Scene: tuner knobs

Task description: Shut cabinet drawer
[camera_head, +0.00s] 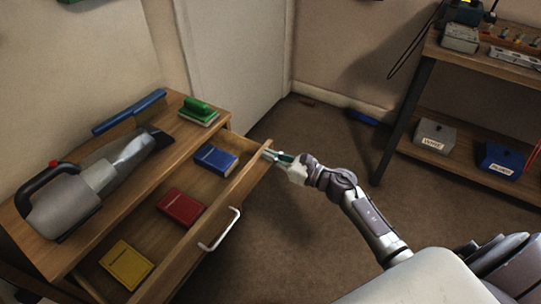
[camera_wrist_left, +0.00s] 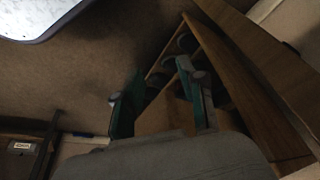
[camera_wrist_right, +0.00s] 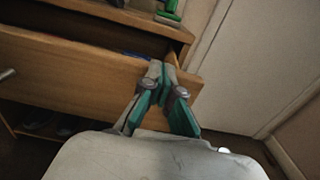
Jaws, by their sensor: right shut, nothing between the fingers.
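The wooden cabinet (camera_head: 50,262) stands at the left of the head view with its drawer (camera_head: 240,192) pulled out. A blue book (camera_head: 216,159), a red book (camera_head: 180,207) and a yellow book (camera_head: 126,265) lie inside. The drawer has a pale handle (camera_head: 220,230). My right gripper (camera_head: 270,154) is shut and empty at the far end of the drawer front. In the right wrist view its fingertips (camera_wrist_right: 158,72) overlap the drawer front's top edge; contact is unclear. My left gripper (camera_wrist_left: 155,95) shows only in its wrist view, fingers apart and empty.
A handheld vacuum (camera_head: 95,190), a blue bar (camera_head: 128,111) and a green-handled brush (camera_head: 199,110) lie on the cabinet top. A workbench (camera_head: 470,55) with bins stands at the right. Open floor (camera_head: 300,225) lies before the drawer.

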